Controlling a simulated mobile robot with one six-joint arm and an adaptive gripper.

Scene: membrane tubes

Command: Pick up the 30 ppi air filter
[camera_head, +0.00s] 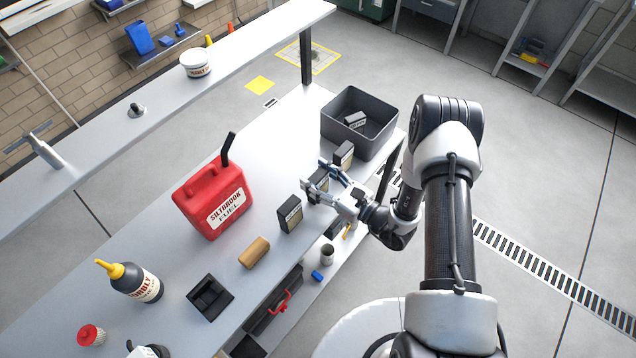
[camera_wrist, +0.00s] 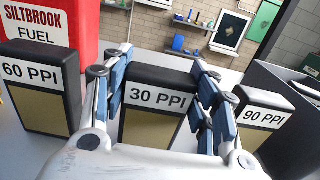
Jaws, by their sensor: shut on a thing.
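The 30 ppi air filter (camera_wrist: 155,128) is a black block with a tan face and a white "30 PPI" label. It stands upright on the workbench, between the fingers of my gripper (camera_wrist: 163,95). The fingers are shut on its two sides. In the head view my gripper (camera_head: 334,179) reaches in from the right over the bench, and the filter (camera_head: 318,180) is partly hidden by the fingers. The 60 ppi filter (camera_wrist: 42,90) stands to its left and the 90 ppi filter (camera_wrist: 262,117) to its right, both apart from it.
A red fuel can (camera_head: 214,199) stands behind the filters on the bench (camera_head: 262,150). A dark grey bin (camera_head: 386,143) holding a black block sits at the bench's far end.

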